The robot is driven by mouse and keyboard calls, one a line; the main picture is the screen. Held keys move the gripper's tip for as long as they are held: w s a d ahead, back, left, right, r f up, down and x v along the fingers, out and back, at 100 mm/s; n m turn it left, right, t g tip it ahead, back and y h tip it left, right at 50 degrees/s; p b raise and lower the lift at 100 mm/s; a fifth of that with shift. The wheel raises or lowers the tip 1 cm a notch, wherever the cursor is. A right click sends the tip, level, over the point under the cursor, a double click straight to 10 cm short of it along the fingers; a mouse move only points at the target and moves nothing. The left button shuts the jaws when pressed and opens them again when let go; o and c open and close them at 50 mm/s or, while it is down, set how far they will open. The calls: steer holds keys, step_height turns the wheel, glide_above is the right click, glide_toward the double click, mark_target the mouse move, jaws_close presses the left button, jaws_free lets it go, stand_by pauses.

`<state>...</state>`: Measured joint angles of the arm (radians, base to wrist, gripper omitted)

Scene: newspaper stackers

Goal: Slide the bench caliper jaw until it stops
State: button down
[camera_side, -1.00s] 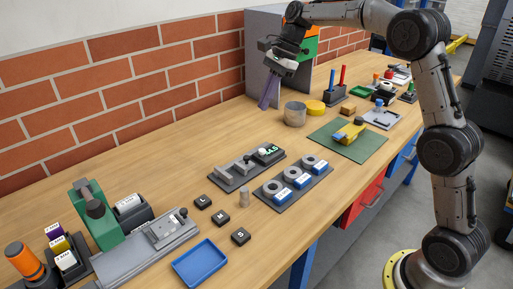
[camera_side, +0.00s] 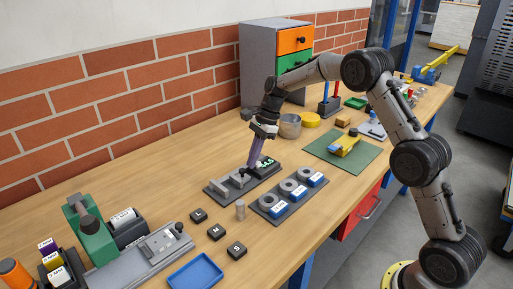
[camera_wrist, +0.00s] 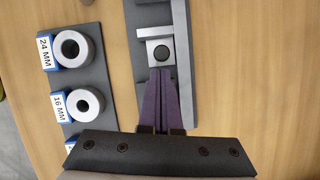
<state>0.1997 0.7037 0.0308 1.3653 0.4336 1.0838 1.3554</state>
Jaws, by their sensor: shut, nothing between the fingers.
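The bench caliper is a dark grey base (camera_side: 216,194) with light grey jaws (camera_side: 222,186) and a green-digit display (camera_side: 267,163) at its far right end. My gripper (camera_side: 249,167) is shut and empty, its purple fingers pointing down at the caliper beside the display. In the wrist view, the fingertips (camera_wrist: 160,72) are right at the edge of a light grey jaw block (camera_wrist: 167,44) with a dark round spot. I cannot tell whether they touch it. The fingers and wrist hide part of the caliper in both views.
A tray of ring gauges with blue labels (camera_side: 268,208) lies close beside the caliper. A metal cup (camera_side: 290,127) and a green mat (camera_side: 320,149) lie beyond. Bare wood surrounds the caliper's wall side.

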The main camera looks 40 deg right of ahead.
steer(key=shift+a+f, duration=0.15)
steer(key=shift+f, duration=0.2)
steer(key=a, duration=0.4)
steer(key=shift+a, duration=0.25)
steer(key=shift+r, duration=0.1)
steer(key=w+v, duration=0.1)
steer(key=v, duration=0.8)
steer(key=t+y, duration=0.1)
steer(key=y, duration=0.3)
glide_toward(237, 177)
steer(key=x, duration=0.6)
steer(key=shift+w+a, duration=0.1)
